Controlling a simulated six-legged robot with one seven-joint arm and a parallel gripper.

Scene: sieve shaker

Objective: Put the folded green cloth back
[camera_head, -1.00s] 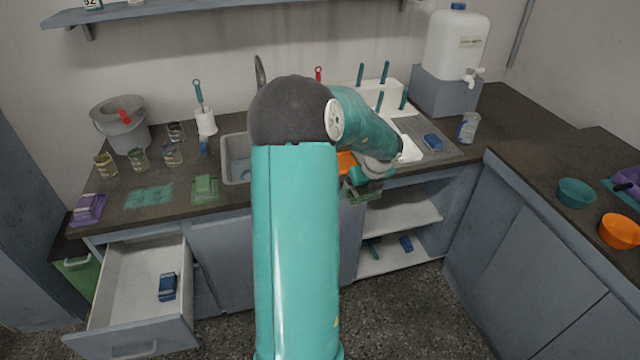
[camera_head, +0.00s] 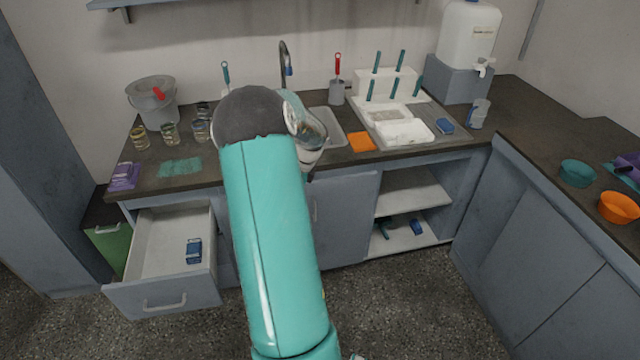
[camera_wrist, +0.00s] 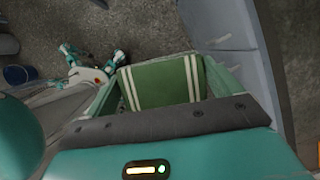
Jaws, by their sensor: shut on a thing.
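The folded green cloth (camera_wrist: 165,84) has pale stripes and sits between the fingers of my gripper (camera_wrist: 172,80) in the wrist view. My gripper is shut on it, with floor and a grey cabinet face behind. In the head view my own arm hides both gripper and cloth. The open drawer (camera_head: 160,294) at the lower left holds a dark blue item (camera_head: 193,250). An orange folded cloth (camera_head: 362,142) lies on the counter right of the sink (camera_head: 330,128). A purple folded stack (camera_head: 124,177) lies at the counter's left end.
Several glass beakers (camera_head: 170,133) and a grey bucket (camera_head: 152,105) stand at the counter's left. A green textured patch (camera_head: 180,167) lies before them. A white rack (camera_head: 385,85) stands behind the sink area. An open shelf (camera_head: 410,190) is under the counter.

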